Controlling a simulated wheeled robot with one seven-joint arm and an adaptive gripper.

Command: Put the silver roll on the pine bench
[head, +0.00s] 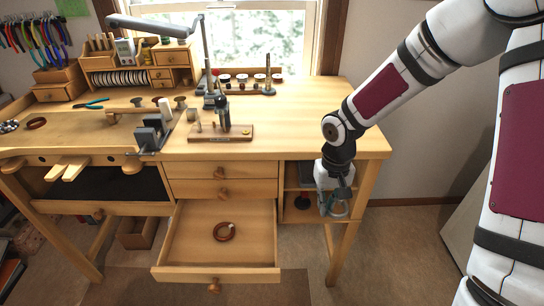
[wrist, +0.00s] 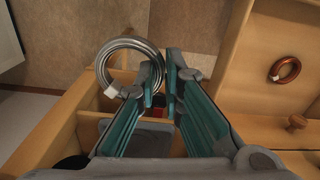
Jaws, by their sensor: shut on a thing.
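The silver roll (wrist: 103,67) is a ring of silver wire with a small white tag, at the upper left of the wrist view. My gripper (wrist: 168,68) is shut on its near side, with the rest of the ring sticking out to the left. In the head view my gripper (head: 338,192) points down at the right end of the pine bench, below the level of its top, in front of the open shelves. The roll (head: 339,213) hangs small and partly hidden there. The pine bench (head: 310,122) has a broad clear top at the right.
An open drawer (head: 185,245) juts from the bench front with a copper-coloured coil (head: 224,231) in it. A small wooden stand (head: 222,132), a grey vise (head: 150,137) and a lamp (head: 205,55) are on the bench. The shelf compartment (head: 300,205) is close to my gripper.

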